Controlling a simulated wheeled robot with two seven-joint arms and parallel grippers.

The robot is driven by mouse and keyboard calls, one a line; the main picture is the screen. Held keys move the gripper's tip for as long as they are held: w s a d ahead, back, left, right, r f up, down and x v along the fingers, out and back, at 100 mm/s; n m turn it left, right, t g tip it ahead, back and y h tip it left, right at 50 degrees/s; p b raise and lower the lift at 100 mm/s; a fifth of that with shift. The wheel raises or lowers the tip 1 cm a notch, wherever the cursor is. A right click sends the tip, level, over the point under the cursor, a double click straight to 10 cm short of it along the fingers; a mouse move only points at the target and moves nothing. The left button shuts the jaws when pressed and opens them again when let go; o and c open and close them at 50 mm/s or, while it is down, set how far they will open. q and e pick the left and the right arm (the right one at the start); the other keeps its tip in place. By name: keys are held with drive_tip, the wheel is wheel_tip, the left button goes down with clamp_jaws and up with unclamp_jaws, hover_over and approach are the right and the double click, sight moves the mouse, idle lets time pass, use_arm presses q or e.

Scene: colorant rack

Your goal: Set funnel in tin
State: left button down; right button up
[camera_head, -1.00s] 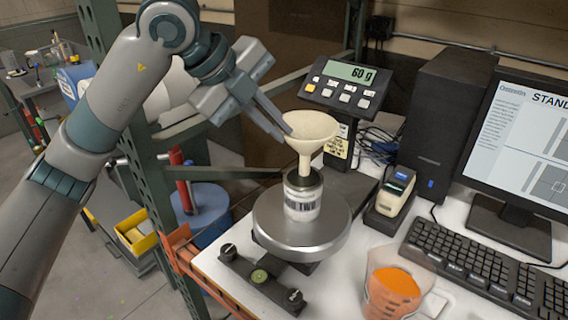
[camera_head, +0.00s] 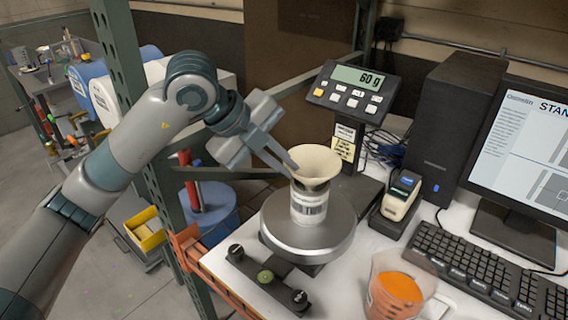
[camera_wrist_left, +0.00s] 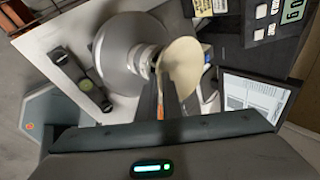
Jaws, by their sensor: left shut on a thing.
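The cream funnel (camera_head: 318,163) is upright, with its cone resting at or just over the mouth of the tin (camera_head: 309,208). Its stem is out of sight, apparently inside the tin. The tin is small and white with a dark label band and stands on the round metal scale pan (camera_head: 278,234). My left gripper (camera_head: 292,167) comes in from the left and is shut on the funnel's left rim. My right gripper is out of view.
The scale display (camera_head: 355,86) behind the pan reads 60 g. A clear cup of orange material (camera_head: 397,290) stands at the front right. A small label device (camera_head: 400,196), keyboard (camera_head: 490,272), monitor (camera_head: 538,150) and black computer tower (camera_head: 455,125) fill the right side.

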use_arm(q)
drive_tip(key=shift+f, duration=0.5)
drive_tip(key=shift+f+b, duration=0.35)
drive_tip(key=shift+f, duration=0.1)
drive_tip(key=c, duration=1.9)
unclamp_jaws()
drive_tip(key=shift+c, duration=0.2)
drive_tip(key=shift+r, duration=0.2)
